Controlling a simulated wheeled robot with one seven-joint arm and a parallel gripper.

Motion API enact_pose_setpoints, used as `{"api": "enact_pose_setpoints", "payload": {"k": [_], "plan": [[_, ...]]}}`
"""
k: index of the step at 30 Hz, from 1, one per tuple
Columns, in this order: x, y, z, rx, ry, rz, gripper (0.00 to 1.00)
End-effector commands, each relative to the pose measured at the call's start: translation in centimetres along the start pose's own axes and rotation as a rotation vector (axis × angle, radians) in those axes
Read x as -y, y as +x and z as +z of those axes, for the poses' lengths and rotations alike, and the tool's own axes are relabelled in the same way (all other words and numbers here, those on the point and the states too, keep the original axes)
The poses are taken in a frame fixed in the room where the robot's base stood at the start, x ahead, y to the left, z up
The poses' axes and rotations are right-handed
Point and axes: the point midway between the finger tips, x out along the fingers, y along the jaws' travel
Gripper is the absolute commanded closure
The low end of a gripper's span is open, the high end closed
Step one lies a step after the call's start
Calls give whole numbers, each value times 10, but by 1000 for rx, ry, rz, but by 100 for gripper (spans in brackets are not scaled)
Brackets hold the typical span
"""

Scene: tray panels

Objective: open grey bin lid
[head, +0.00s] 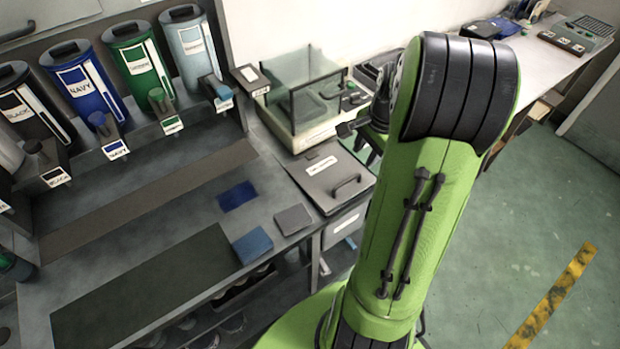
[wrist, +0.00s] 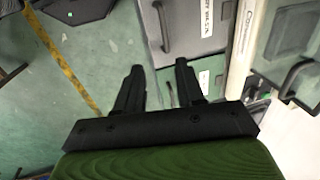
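The grey bin lid (head: 318,170) lies closed and flat on its bin (head: 345,226), beside the bench. It has a white label and a dark bar handle (head: 349,184) near its right corner. In the wrist view the grey lid (wrist: 200,28) shows at the top, with its handle (wrist: 163,28) just beyond the fingertips in the picture. My gripper (wrist: 159,68) is open and empty, its two dark fingers apart. The fingers are not touching the handle. In the head view my green arm hides most of the gripper.
A clear-walled box (head: 305,88) stands behind the lid. Labelled canisters (head: 85,85) line the bench's back left. Blue and grey panels (head: 252,245) lie on the bench near the bin. Green floor (head: 545,200) with a yellow stripe is open at right.

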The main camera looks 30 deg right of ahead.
Motion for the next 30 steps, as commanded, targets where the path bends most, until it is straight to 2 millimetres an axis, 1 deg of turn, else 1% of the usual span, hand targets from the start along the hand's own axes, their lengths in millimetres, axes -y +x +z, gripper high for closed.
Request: {"api": "enact_pose_setpoints", "payload": {"k": [1, 3, 7, 14, 20, 24, 27, 30], "plan": [[1, -14, 0, -4, -2, -4, 62], [5, -17, 18, -14, -88, -8, 62], [9, -30, 45, -34, -223, -18, 62], [8, -52, 94, -70, -471, -40, 62], [-3, -68, 135, -104, -692, -67, 62], [-16, -77, 163, -128, -855, -89, 62], [-25, -81, 178, -142, -948, -103, 62], [-32, -83, 186, -150, -1009, -112, 62]]}}
